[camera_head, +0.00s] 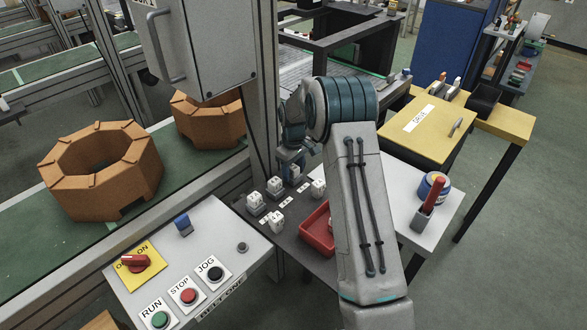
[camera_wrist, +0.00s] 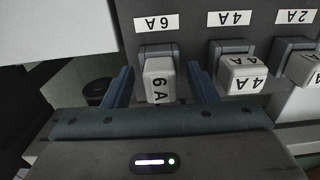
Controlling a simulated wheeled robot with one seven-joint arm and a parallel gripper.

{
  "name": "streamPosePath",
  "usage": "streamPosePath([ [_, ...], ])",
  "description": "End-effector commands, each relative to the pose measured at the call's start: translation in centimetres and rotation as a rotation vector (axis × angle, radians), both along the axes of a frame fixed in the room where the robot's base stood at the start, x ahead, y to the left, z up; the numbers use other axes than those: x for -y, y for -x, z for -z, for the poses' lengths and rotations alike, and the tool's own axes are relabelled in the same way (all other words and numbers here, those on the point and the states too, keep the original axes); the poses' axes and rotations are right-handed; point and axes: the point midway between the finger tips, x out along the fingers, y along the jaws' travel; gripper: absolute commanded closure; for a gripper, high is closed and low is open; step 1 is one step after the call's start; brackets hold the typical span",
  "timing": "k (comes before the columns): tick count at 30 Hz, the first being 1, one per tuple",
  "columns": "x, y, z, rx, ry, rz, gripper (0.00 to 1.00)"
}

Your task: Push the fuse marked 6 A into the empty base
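In the wrist view, the white fuse marked 6 A (camera_wrist: 158,82) stands at the grey base (camera_wrist: 157,52) under the 6 A label (camera_wrist: 156,22). I cannot tell how deep it sits in that base. The blue fingers of my gripper (camera_wrist: 161,86) are open on either side of the fuse, with a gap on both sides. In the head view, my gripper (camera_head: 291,163) is over the far end of the dark fuse panel (camera_head: 297,221); the 6 A fuse cannot be clearly made out there.
Fuses marked 4 A (camera_wrist: 243,72) and 2 A (camera_wrist: 303,68) stand beside it in the wrist view. A control box (camera_head: 195,262) is at the front and a grey post (camera_head: 266,100) rises close to my gripper.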

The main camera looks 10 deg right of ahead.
Motion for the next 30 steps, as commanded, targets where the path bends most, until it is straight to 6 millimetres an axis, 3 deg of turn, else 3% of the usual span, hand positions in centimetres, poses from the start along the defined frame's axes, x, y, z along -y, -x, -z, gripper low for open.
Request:
streamPosePath([
  [4,0.0,0.0,-0.5,0.001,0.000,0.000,0.47],
  [8,0.0,-0.1,-2.2,0.005,0.000,0.000,0.47],
  [21,0.0,0.0,-11.6,0.003,0.000,0.001,0.47],
  [30,0.0,0.0,-13.8,0.000,0.000,0.000,0.47],
])
